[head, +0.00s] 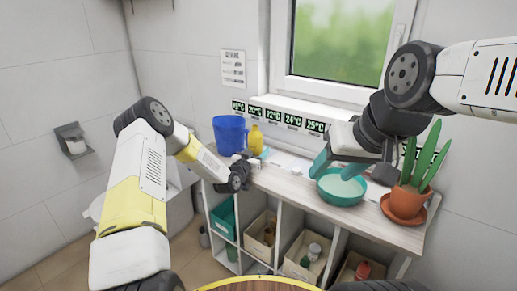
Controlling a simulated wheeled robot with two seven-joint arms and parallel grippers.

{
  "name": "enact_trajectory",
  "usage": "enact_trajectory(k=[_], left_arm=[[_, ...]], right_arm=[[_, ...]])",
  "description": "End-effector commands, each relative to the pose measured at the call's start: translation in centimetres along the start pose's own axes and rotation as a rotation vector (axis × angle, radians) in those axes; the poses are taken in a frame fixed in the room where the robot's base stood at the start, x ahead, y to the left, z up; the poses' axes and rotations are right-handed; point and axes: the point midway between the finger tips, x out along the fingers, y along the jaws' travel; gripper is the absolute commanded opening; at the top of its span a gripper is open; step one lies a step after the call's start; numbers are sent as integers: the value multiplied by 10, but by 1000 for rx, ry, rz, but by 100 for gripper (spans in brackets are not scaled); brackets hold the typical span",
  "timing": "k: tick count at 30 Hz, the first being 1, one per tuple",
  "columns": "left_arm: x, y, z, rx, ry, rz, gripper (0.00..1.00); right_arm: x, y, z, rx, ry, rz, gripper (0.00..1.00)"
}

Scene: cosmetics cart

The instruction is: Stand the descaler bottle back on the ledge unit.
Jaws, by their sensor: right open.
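The ledge unit (285,186) is a pale-topped shelf with open compartments, standing under the window. A yellow bottle (256,140) stands upright on its back left, beside a blue jug (229,135). Other bottles sit in bins below: a white-capped one (314,251) and a red one (363,270). I cannot read labels, so I cannot tell which is the descaler bottle. My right gripper (339,167) is open, above and just behind a teal bowl (342,192) on the top. My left gripper (238,178) is at the unit's left front edge; its fingers are too small and dark to judge.
A potted plant in a terracotta pot (408,203) stands at the right end of the top. Temperature cards (292,121) line the wall below the window. A teal bin (223,218) and pale bins fill the compartments. A round wooden surface (258,286) is at the bottom edge.

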Motion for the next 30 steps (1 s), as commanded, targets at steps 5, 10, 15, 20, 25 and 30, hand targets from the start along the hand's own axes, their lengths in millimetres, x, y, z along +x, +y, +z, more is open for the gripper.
enact_trajectory(k=[5, 10, 15, 20, 25, 30], left_arm=[[0, 0, 1, 0, 0, 0, 62], [0, 0, 1, 0, 0, 0, 62], [-6, 0, -2, 0, -1, 0, 62], [-35, 0, -1, 1, -3, 0, 62], [-73, 0, -2, -1, -3, 0, 62], [-103, 0, -2, -1, -1, 0, 62]], right_arm=[[0, 0, 0, 0, 0, 0, 53], [0, 0, 0, 0, 0, 0, 53], [0, 0, 0, 0, 0, 0, 53], [0, 0, 0, 0, 0, 0, 53], [0, 0, 0, 0, 0, 0, 53], [0, 0, 0, 0, 0, 0, 53]])
